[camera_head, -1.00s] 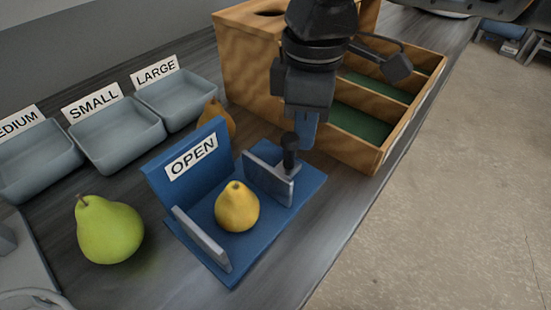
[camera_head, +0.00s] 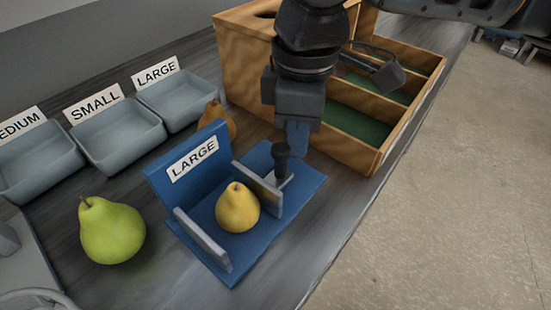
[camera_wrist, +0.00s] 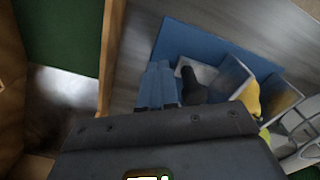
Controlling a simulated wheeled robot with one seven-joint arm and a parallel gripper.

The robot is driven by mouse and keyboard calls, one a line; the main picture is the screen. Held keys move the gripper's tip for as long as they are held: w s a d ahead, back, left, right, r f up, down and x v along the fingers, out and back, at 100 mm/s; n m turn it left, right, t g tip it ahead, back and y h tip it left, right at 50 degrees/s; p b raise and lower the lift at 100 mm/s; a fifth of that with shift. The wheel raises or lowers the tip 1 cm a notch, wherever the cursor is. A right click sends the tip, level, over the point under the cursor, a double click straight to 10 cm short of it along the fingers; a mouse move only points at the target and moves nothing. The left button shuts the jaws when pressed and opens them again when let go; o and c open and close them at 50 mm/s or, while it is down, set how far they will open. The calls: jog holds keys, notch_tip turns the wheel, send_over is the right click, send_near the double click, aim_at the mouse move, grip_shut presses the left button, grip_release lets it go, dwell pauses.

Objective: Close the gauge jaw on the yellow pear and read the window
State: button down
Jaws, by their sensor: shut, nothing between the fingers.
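The yellow pear (camera_head: 238,208) stands on the blue gauge base (camera_head: 222,262) between two grey jaw plates. The sliding jaw plate (camera_head: 258,188), with a black knob (camera_head: 281,152), is close against the pear's right side in the head view. The fixed plate (camera_head: 203,240) is on the left, with a small gap to the pear. The gauge window (camera_head: 193,159) reads LARGE. My gripper (camera_head: 296,140) is shut and empty beside the knob; its blue fingers also show in the wrist view (camera_wrist: 158,85). The wrist view shows the knob (camera_wrist: 190,85) and part of the pear (camera_wrist: 250,98).
A green pear (camera_head: 111,231) stands left of the gauge, and a brown pear (camera_head: 217,117) is partly hidden behind it. Grey trays labelled MEDIUM (camera_head: 35,160), SMALL (camera_head: 118,135) and LARGE (camera_head: 180,101) line the back. A wooden box with green-lined compartments (camera_head: 372,158) is at right.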

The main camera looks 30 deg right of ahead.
notch_tip(320, 180, up, 8)
jog(key=d+p, duration=0.1)
jog(key=p, duration=0.6)
jog(key=shift+w+p, duration=0.2)
jog(key=shift+p, duration=0.1)
jog(key=shift+d, duration=0.1)
